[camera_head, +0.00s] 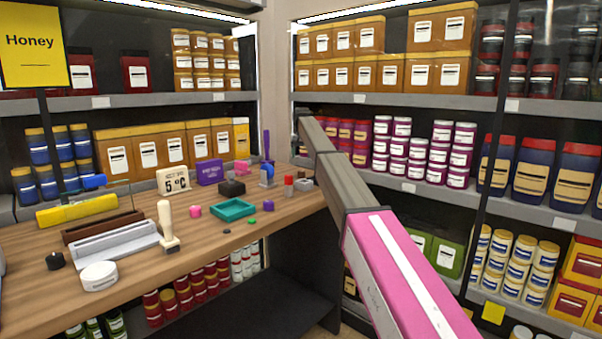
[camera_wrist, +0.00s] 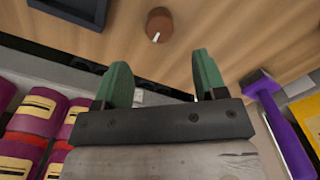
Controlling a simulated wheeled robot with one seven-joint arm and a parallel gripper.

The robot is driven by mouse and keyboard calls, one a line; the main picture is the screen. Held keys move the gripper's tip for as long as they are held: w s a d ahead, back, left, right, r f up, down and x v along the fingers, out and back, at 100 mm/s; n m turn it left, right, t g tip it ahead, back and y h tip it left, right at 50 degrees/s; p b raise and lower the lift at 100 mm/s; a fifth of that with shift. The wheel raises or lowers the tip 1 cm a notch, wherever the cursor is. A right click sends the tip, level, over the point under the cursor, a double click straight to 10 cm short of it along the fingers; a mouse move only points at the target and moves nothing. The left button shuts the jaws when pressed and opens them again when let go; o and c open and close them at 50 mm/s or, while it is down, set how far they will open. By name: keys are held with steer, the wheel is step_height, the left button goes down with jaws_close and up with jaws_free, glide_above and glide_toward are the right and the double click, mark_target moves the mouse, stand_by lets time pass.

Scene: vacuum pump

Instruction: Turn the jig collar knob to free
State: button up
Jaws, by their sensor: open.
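A round brown knob (camera_wrist: 158,26) with a short white mark on its near side shows at the top of the wrist view. It appears to be on or against the wooden surface (camera_wrist: 222,30). I cannot tell for sure that it is the jig collar knob. My gripper (camera_wrist: 161,74) has two green fingers spread wide apart with nothing between them. The knob is beyond the fingertips, roughly in line with the gap, and apart from them. In the head view my gripper cannot be made out, and I cannot pick out the same knob there.
The wooden workbench (camera_head: 205,235) holds a teal tray (camera_head: 233,209), a stamp (camera_head: 168,230) and several small items. A purple-handled tool (camera_wrist: 287,135) is right of my gripper in the wrist view. Purple jars (camera_wrist: 37,112) are at left. Stocked shelves (camera_head: 445,101) stand behind.

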mark_target(301, 171)
step_height(301, 171, down, 8)
steer(key=shift+f, duration=0.25)
steer(key=c, duration=0.9)
